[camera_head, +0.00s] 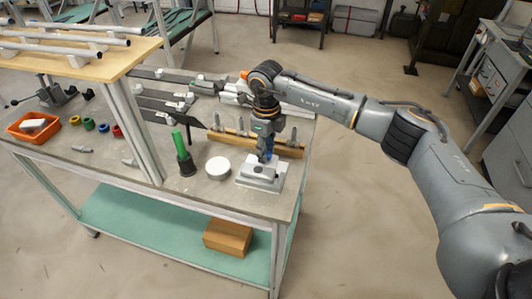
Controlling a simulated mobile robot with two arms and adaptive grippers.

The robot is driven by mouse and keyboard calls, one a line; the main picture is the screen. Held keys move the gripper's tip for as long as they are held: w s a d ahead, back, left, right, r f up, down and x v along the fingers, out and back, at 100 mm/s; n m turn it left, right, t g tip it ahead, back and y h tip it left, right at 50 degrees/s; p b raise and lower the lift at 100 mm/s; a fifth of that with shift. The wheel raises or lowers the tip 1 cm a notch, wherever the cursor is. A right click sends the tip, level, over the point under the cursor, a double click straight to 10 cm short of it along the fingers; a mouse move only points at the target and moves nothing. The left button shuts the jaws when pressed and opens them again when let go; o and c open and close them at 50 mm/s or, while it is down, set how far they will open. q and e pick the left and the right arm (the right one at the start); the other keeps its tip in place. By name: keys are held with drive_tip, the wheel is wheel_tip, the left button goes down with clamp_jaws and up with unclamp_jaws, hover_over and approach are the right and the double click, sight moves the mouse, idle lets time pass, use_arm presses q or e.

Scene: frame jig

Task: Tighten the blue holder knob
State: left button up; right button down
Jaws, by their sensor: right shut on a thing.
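My right gripper (266,150) points down over a light metal holder block (258,182) near the right front of the workbench. It is shut on a small blue part at the top of the holder, which appears to be the blue holder knob (267,157). The fingers hide most of the knob, and I cannot tell how far it is turned. My right arm comes in from the right side. My left gripper is not in view.
A white round disc (218,167) and a green-handled tool (182,150) stand left of the holder. A wooden rack (290,150) with upright pegs lies behind it. An orange bin (35,126) and several colored rings are farther left. A raised wooden shelf (100,60) carries pipes.

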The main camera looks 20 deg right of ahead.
drive_tip(key=m+b, duration=0.1)
drive_tip(key=m, duration=0.2)
drive_tip(key=shift+m, duration=0.3)
drive_tip(key=shift+m+b, duration=0.45)
drive_tip(key=shift+m, duration=0.95)
drive_tip(key=c, duration=1)
unclamp_jaws()
drive_tip(key=shift+r, duration=0.1)
wheel_tip(320, 180, up, 12)
